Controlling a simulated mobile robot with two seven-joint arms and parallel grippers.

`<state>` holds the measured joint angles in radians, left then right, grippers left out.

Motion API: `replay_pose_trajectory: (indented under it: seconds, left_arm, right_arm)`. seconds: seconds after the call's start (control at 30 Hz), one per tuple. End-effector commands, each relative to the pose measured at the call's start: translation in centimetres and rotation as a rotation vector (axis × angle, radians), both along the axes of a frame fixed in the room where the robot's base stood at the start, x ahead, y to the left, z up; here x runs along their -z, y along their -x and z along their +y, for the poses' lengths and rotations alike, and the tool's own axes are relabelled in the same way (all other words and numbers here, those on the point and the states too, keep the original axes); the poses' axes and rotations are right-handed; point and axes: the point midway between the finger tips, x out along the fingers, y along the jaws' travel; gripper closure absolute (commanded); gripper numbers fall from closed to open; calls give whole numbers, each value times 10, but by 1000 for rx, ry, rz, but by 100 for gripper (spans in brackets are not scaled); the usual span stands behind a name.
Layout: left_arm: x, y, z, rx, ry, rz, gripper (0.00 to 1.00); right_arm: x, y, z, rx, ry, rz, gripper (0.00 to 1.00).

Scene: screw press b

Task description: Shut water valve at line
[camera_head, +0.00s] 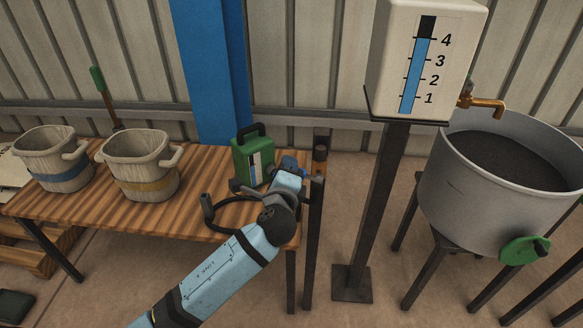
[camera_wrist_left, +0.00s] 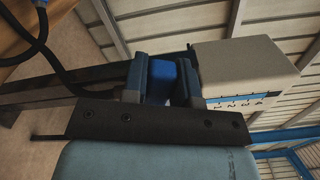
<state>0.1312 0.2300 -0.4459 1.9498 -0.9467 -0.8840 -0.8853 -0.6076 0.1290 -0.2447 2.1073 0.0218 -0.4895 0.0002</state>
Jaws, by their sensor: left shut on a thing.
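My left gripper (camera_head: 303,176) is at the right end of the wooden table, by a dark post (camera_head: 319,215). In the left wrist view its two fingers are shut on a blue block-shaped handle (camera_wrist_left: 161,82), which I take for the water valve's handle. Fingers and wrist hide most of the valve in the head view, and how far it is turned cannot be told. The white tank (camera_head: 381,60) on a stand carries a gauge (camera_head: 425,70) marked 1 to 4. Its blue column reaches about the 4 mark, with dark above. My right gripper is not in view.
A grey vat (camera_head: 465,195) stands right, under a brass tap (camera_head: 488,102). Floor between table and vat is mostly free.

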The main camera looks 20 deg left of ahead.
Motion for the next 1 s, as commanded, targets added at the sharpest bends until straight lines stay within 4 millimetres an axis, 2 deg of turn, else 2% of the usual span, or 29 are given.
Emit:
replay_pose_trajectory:
  seconds: [0.03,0.13,0.4,1.0]
  left_arm:
    - [8,1,1,-3,40,-8,100]
    - [15,1,3,-3,119,-31,100]
    - [27,2,5,-2,282,-79,100]
    - [33,2,5,-1,381,-107,100]
  right_arm:
    - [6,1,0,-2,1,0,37]
    - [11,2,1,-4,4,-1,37]
    - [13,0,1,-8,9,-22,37]
    - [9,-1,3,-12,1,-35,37]
